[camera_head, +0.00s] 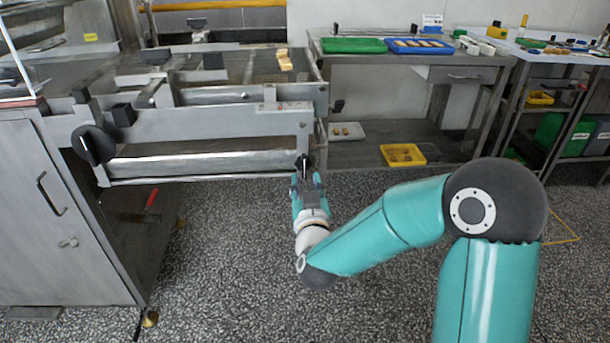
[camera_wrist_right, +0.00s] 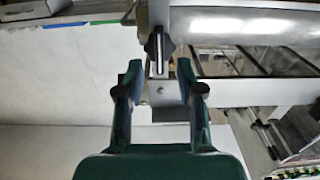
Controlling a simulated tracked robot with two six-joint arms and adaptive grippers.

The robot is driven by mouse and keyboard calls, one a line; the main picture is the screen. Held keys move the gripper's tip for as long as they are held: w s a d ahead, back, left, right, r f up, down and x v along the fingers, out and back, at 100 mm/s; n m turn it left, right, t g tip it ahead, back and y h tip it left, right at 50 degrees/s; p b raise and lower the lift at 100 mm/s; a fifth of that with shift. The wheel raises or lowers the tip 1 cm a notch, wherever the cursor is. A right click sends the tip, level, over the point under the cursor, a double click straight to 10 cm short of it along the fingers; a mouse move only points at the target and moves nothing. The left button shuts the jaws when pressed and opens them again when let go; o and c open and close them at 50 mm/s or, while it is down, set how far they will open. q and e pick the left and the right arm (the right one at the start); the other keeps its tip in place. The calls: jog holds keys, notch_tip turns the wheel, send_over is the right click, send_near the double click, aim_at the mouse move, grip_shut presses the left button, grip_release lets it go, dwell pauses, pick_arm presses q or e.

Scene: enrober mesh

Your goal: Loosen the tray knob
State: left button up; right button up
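A small black knob (camera_head: 304,162) sits at the right end of the enrober frame, by the end of the long metal tray (camera_head: 215,164). My right gripper (camera_head: 307,181) reaches up to it from below in the head view. In the right wrist view the knob (camera_wrist_right: 159,47) is dark with a pale strip down its middle. The open fingertips of my right gripper (camera_wrist_right: 159,69) stand on either side of its lower part, with a gap showing on both sides. Contact is not visible. My left gripper is not in view.
A larger black knob (camera_head: 93,145) is on the machine's left side.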

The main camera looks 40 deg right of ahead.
jog(key=v, duration=0.3)
dwell(0.5)
